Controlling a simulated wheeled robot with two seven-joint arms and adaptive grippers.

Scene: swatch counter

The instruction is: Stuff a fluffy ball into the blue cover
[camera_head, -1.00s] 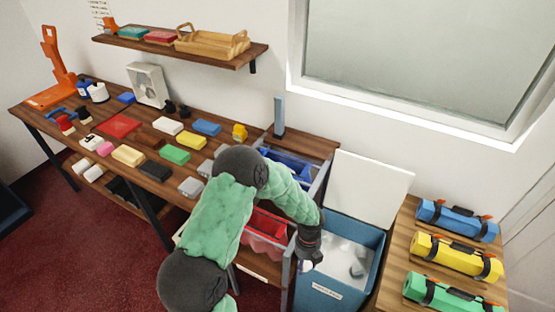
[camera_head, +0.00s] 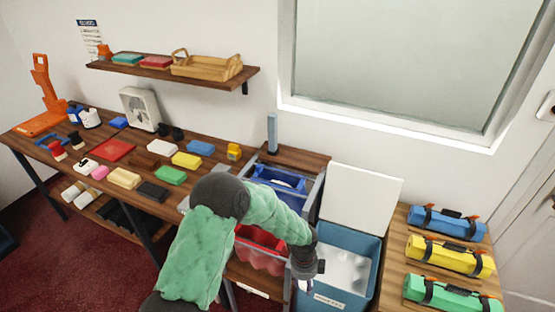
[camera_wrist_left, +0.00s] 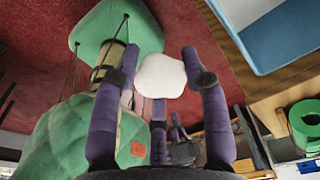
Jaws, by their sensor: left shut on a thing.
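My left gripper (camera_wrist_left: 160,66) is shut on a white fluffy ball (camera_wrist_left: 160,77), which sits between its purple fingers in the left wrist view. In the head view my left gripper (camera_head: 304,270) is at the left front side of the blue bin, its fingertips hidden. The blue cover (camera_head: 281,179) hangs open in the upper part of a grey frame, behind my forearm. More white fluffy balls (camera_head: 346,268) lie in the blue bin (camera_head: 343,300). My right gripper is not in view.
A red cover (camera_head: 262,250) is in the frame below the blue one, partly behind my arm. The bin's white lid (camera_head: 361,198) stands raised. Coloured swatches cover the counter (camera_head: 60,130). Blue, yellow and green rolls (camera_head: 450,255) lie on a side table at right.

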